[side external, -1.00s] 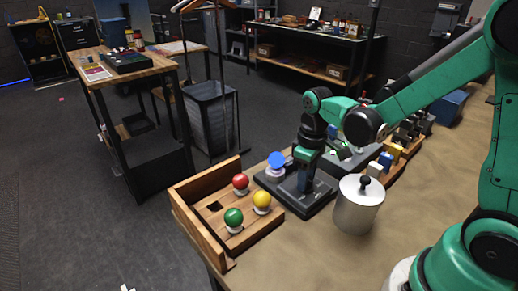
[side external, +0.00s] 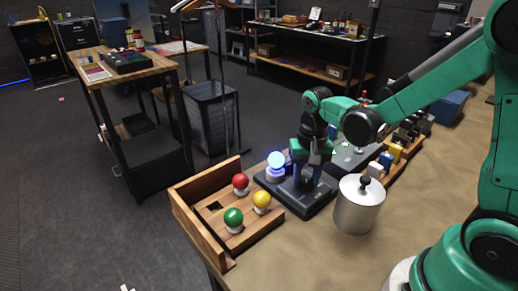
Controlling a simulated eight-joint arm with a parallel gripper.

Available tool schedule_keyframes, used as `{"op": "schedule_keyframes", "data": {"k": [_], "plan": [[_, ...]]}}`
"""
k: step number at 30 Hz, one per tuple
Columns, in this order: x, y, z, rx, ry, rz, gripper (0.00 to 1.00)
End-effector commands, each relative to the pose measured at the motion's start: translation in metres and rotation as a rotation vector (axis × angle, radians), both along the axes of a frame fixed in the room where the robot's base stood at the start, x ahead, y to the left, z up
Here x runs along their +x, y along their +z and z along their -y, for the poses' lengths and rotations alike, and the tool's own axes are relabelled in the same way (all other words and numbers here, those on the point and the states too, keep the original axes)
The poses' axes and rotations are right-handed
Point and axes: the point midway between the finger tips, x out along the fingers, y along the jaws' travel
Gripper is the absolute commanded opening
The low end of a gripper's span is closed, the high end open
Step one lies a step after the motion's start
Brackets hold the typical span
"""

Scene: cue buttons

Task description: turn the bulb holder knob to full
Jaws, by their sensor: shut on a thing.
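The bulb holder (side external: 315,203) is a flat dark box on the bench. A glowing pale-blue bulb (side external: 276,160) sits upright in a light socket at its left rear corner. My gripper (side external: 306,183) points straight down over the holder, to the right of the bulb. Its fingers are shut on the holder's knob, which is mostly hidden between and behind them, so I cannot read its setting.
A lidded metal canister (side external: 357,210) is close on the right. Another dark device (side external: 352,158) and small blocks lie behind.

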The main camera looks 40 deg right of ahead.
Motion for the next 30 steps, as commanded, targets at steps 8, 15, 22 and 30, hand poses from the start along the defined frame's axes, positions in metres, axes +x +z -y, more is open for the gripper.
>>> {"op": "schedule_keyframes", "data": {"k": [8,15,22,30], "plan": [[0.0001,0.0003,0.0,0.0,-0.136,0.0,0.0],[0.0001,0.0003,0.0,0.0,-0.185,0.0,0.0],[0.0001,0.0002,0.0001,0.0,-0.192,0.0,0.0],[0.0001,0.0002,0.0001,0.0,-0.191,0.0,0.58]]}}
